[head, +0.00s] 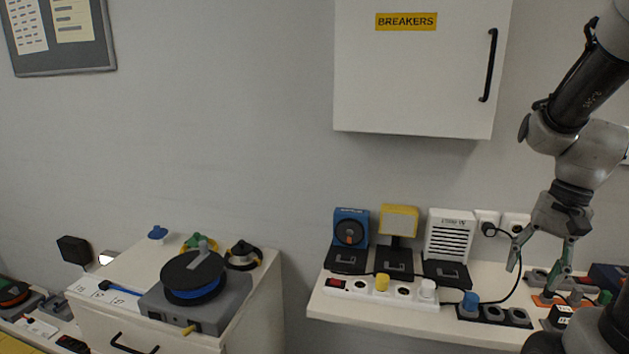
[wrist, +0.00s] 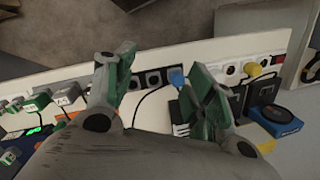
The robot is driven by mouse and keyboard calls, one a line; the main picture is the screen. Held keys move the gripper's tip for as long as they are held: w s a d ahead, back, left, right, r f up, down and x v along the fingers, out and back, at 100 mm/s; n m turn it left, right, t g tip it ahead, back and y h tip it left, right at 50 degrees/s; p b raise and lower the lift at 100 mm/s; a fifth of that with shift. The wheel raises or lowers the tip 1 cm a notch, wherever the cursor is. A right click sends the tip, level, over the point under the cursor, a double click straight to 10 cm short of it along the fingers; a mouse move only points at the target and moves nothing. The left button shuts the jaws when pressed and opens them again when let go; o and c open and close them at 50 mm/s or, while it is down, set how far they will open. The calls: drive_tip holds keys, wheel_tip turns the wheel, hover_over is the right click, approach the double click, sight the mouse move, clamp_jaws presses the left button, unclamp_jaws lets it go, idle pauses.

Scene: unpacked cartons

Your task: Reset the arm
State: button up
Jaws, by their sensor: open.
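My arm comes in from the upper right of the head view. My gripper (head: 538,264) hangs over the right part of the white shelf (head: 390,314), fingers pointing down and spread apart. In the wrist view my gripper (wrist: 166,92) shows its two green-padded fingers wide apart with nothing between them but the background. A black socket strip (wrist: 150,79) with a blue plug (wrist: 176,76) shows beyond the fingers. The same blue plug (head: 470,300) is at the left end of the strip in the head view.
A white power strip (head: 360,289) with a yellow plug (head: 382,282) lies on the shelf. Blue, yellow and white devices stand behind it. A breaker cabinet (head: 420,80) hangs above. A cable reel (head: 193,272) sits on the left cabinet. Small items crowd the shelf below my gripper.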

drive_tip(key=s+a+r+n+t+h, duration=0.2)
drive_tip(key=s+a+r+n+t, duration=0.2)
drive_tip(key=s+a+r+n, duration=0.2)
drive_tip(key=shift+a+r+n+t, duration=0.3)
drive_tip(key=shift+r+n, duration=0.8)
drive_tip(key=shift+r, duration=0.85)
